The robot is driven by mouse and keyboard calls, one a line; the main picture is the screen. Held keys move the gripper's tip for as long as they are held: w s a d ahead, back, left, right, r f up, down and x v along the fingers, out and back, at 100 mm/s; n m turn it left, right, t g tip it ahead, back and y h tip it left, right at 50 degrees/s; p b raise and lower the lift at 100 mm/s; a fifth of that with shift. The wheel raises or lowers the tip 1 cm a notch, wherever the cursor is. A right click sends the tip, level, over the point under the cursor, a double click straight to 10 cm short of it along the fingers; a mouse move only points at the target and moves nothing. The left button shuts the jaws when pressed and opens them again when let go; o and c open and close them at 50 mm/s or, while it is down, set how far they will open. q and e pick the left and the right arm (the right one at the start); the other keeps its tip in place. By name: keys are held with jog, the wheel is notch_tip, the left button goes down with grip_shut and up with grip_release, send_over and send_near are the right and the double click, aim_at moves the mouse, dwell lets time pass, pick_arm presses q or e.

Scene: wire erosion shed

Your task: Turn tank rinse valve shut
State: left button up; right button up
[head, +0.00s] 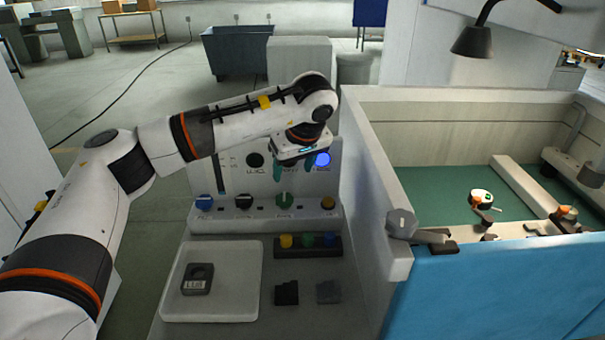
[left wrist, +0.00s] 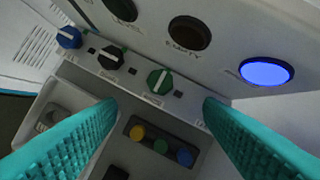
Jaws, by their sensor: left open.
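A row of rotary knobs sits on the grey control panel's ledge: blue (head: 203,202), black (head: 244,201), green (head: 284,199) and orange (head: 328,203). Their labels are too small to read, so I cannot tell which one is the tank rinse valve. The green knob also shows near the middle of the left wrist view (left wrist: 159,81), with a white pointer line; in the head view it stands roughly upright. My left gripper (head: 294,168) is open and empty, its teal fingers just above the green knob and apart from it. My right gripper is out of view.
A blue lamp (head: 322,159) is lit on the upright panel, beside dark lamps (head: 255,160). A white tray (head: 240,300) with a dark block (head: 197,279) and a rack of coloured pieces (head: 308,247) lie in front. The tank wall (head: 365,180) stands close at right.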

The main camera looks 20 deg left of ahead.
aim_at(285, 198)
pick_arm(q)
jog(key=p+x, duration=0.3)
jog(key=x, duration=0.7)
jog(key=shift+r, duration=0.1)
jog(key=shift+x, duration=0.8)
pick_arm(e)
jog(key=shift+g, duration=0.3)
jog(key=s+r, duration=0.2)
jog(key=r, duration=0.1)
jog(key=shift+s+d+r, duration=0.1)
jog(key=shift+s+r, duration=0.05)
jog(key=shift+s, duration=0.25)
pick_arm(q)
jog(key=shift+c, duration=0.3)
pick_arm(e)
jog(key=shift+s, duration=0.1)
pick_arm(q)
jog(key=c, duration=0.9)
